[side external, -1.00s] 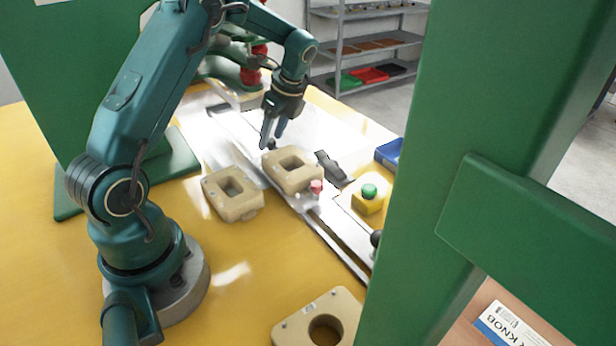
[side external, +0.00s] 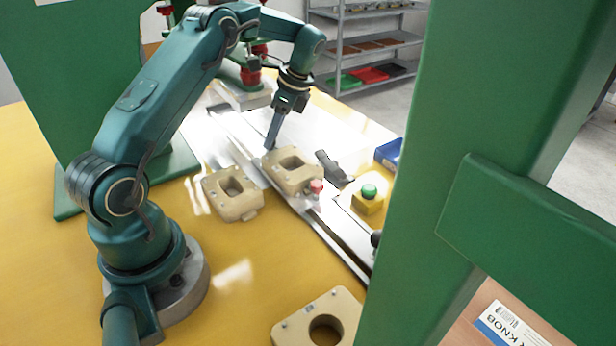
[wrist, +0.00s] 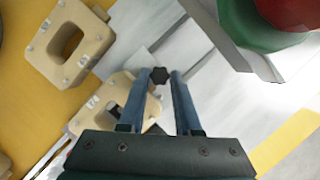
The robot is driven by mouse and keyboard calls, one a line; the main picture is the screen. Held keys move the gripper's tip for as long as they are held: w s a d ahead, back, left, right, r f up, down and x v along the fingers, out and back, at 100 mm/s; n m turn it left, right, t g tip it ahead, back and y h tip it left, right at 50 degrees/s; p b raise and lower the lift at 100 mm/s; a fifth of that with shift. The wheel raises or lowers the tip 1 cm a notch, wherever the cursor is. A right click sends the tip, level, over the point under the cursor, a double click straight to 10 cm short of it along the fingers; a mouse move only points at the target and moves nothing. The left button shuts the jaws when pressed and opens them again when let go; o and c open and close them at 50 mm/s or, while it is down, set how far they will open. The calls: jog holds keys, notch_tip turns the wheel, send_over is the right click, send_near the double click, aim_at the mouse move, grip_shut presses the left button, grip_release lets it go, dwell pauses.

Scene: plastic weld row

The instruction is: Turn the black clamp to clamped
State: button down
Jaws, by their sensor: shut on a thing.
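Which way the knob is turned cannot be told.
A second beige block (side external: 237,207) lies nearer me. A black handle (side external: 333,168), a red knob (side external: 317,186) and a yellow box with a green button (side external: 369,191) stand to the right. A blue bin (side external: 388,153) is behind. A green post (side external: 490,120) blocks the right side.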

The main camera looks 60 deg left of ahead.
jog(key=shift+w+n+g+h, duration=0.1)
jog(key=shift+n+g+h, duration=0.25)
jog(key=shift+n, duration=0.95)
jog(key=c, duration=0.6)
grip_release()
